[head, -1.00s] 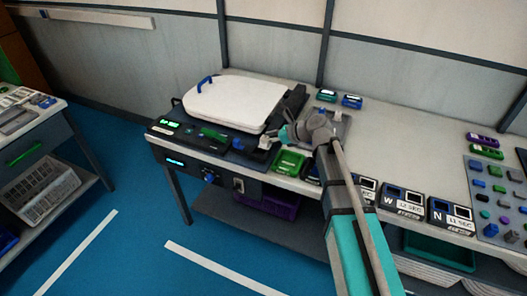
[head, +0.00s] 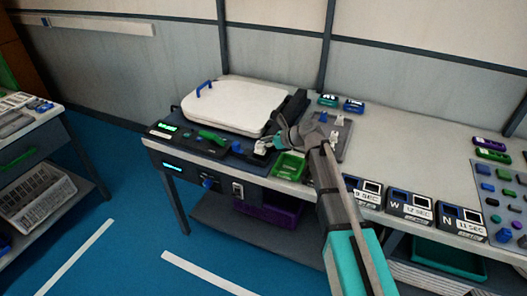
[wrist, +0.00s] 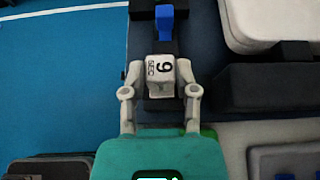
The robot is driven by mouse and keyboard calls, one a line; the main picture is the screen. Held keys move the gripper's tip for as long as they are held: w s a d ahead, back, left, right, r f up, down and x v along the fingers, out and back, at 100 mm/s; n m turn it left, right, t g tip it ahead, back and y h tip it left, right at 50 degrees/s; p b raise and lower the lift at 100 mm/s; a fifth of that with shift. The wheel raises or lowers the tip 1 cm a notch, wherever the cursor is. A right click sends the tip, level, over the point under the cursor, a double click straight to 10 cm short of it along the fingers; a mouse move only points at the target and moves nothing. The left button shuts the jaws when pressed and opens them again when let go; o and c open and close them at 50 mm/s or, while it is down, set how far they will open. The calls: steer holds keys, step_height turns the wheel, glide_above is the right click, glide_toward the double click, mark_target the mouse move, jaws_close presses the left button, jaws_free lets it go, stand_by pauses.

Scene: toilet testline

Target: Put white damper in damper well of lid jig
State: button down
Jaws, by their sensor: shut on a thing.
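The white damper (wrist: 160,75) is a small block marked "9 SEC". My gripper (wrist: 160,70) is shut on it, one finger on each side. The dark lid jig (head: 178,136) holds a large white lid (head: 240,105) with a blue handle. In the head view my gripper (head: 268,146) holds the damper (head: 260,148) at the jig's front right corner. A blue piece (wrist: 165,20) sits on the dark jig ahead of the damper. The damper well cannot be made out; the damper and fingers cover the spot below, and I cannot tell whether the damper touches the jig.
A green bin (head: 290,166) stands right of the jig at the table edge. A grey plate (head: 345,140) with small white pieces lies behind my arm. Green and blue boxes (head: 340,103) stand at the back. Labelled timer boxes (head: 408,205) line the front edge.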

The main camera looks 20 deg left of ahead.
mark_target(264, 150)
steer(key=shift+w+a+f+b, duration=0.2)
steer(key=shift+w+f+b, duration=0.1)
steer(key=shift+f+b, duration=1.7)
steer(key=shift+b, duration=0.05)
steer(key=shift+f, duration=0.1)
steer(key=shift+c, duration=1.9)
jaws_free()
steer(key=shift+r, duration=0.25)
steer(key=p+v, duration=0.5)
steer(key=v, duration=0.6)
steer(key=shift+d+p, duration=0.4)
steer(key=shift+d, duration=0.05)
